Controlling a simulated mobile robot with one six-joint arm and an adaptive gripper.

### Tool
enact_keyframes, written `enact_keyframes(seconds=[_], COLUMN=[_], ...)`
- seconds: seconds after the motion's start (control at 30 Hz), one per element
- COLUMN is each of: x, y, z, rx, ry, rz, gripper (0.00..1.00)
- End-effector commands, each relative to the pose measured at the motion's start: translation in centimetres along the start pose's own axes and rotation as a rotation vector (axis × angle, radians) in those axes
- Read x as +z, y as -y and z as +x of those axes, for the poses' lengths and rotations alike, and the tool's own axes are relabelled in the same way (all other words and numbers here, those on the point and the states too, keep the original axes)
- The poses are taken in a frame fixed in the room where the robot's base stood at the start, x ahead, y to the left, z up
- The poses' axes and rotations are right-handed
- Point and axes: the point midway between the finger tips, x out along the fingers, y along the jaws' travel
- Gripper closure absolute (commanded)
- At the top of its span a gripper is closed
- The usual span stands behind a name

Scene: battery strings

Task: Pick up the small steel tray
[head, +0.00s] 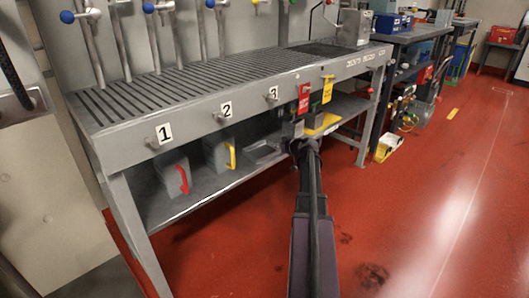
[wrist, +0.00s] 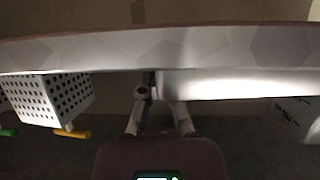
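A flat grey metal piece (head: 264,152), perhaps the small steel tray, lies on the bench's lower shelf, left of my gripper. In the wrist view a bright smooth metal strip (wrist: 240,84) lies just ahead of my gripper and to its right; I cannot tell whether it is the tray. My gripper (head: 304,145) is at the front of the lower shelf, under the red and yellow tags. In the wrist view its pale finger links (wrist: 158,105) reach up to the strip. The fingertips are dark and partly hidden, so opening and contact are unclear.
The slatted bench (head: 200,83) overhangs the shelf. Grey boxes with a red handle (head: 183,180) and a yellow handle (head: 231,156) stand to the left. A yellow piece (head: 322,125) lies behind my gripper. The red floor is clear at right.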

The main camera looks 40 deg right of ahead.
Motion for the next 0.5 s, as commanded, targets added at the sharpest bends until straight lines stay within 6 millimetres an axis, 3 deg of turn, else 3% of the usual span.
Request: enact_keyframes(seconds=[0.5], x=[-1.8], y=[0.0], z=[-0.8], rx=[0.0], ry=[0.0], rz=[0.0], gripper=[1.0])
